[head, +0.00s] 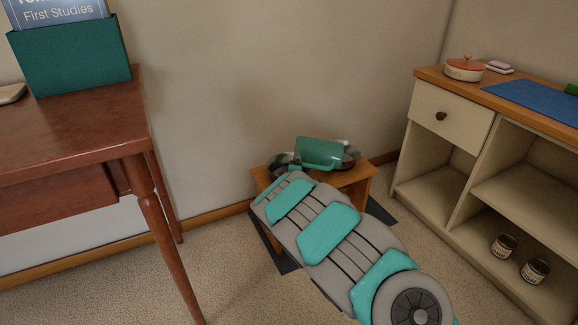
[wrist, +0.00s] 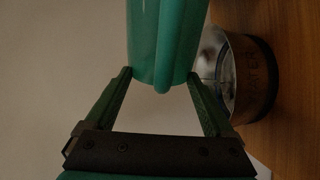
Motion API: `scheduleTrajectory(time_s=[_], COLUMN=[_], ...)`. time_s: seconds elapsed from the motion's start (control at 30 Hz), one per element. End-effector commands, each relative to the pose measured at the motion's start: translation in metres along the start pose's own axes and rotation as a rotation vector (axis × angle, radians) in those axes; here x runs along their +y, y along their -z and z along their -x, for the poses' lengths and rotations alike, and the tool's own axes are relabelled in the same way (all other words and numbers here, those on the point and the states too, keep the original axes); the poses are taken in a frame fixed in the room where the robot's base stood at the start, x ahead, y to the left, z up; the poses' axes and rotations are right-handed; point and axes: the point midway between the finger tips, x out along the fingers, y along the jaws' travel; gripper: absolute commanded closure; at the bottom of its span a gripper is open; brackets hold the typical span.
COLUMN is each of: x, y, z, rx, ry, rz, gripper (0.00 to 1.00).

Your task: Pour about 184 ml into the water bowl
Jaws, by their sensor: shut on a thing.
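A teal jug (head: 320,152) is held in the air above the wooden stool in the head view, lying tilted toward its side. In the wrist view the jug (wrist: 172,35) sits between the two fingers of my gripper (wrist: 160,76), which is shut on it. The water bowl (wrist: 257,80) shows at the right of the wrist view, with a metal inside, brown outside and lettering on its side. It stands on the stool, partly hidden by the jug. In the head view the bowl (head: 349,161) shows only in part. I cannot see any liquid clearly.
The small wooden stool (head: 359,184) stands against the wall on a dark mat (head: 381,212). A red-brown desk (head: 75,125) with a green file box (head: 72,58) is at left. A cream cabinet (head: 450,118) with open shelves is at right, two jars inside.

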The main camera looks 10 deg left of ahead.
Motion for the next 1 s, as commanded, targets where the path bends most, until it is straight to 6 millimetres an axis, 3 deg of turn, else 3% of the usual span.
scheduleTrajectory(time_s=[1.0], x=[0.0008], y=[0.0023], z=[0.0000], rx=[0.000], ry=[-0.001], rz=[0.045], gripper=[1.00])
